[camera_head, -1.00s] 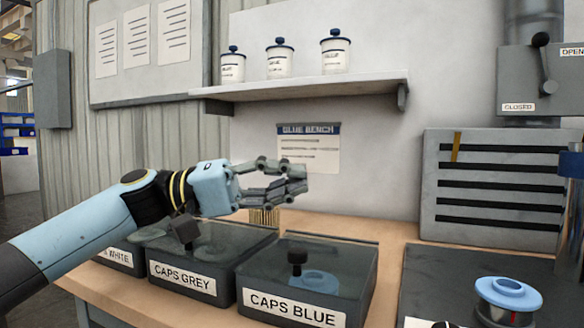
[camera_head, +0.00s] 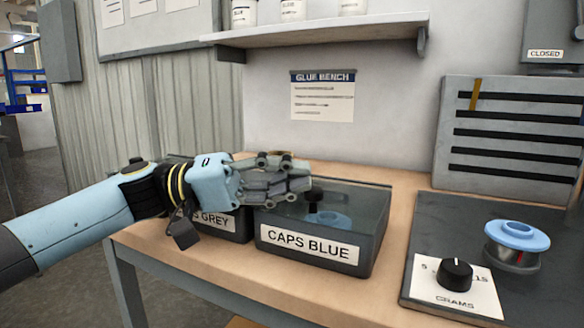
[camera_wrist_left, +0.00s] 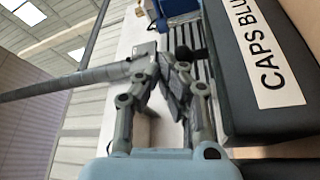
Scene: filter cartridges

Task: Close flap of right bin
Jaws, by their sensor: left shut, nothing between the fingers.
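The right bin (camera_head: 370,236), dark with a "CAPS BLUE" label (camera_head: 308,245), stands on the wooden bench. Its clear flap (camera_head: 358,202) appears to lie flat across the top, with a dark knob (camera_head: 314,198) and a blue cap (camera_head: 328,219) seen through or under it. My left gripper (camera_head: 304,174) is shut and empty, over the bin's back left part in the head view. I cannot tell whether it touches the flap. In the left wrist view, the shut fingers (camera_wrist_left: 165,80) are beside the bin (camera_wrist_left: 222,95). My right gripper is not in view.
The grey-caps bin (camera_head: 232,228) stands directly left, partly behind my arm. A dark scale (camera_head: 425,225) with a knob and a blue-topped cartridge (camera_head: 516,240) is to the right. A shelf (camera_head: 330,28) hangs above. Bare bench lies in front of the bins.

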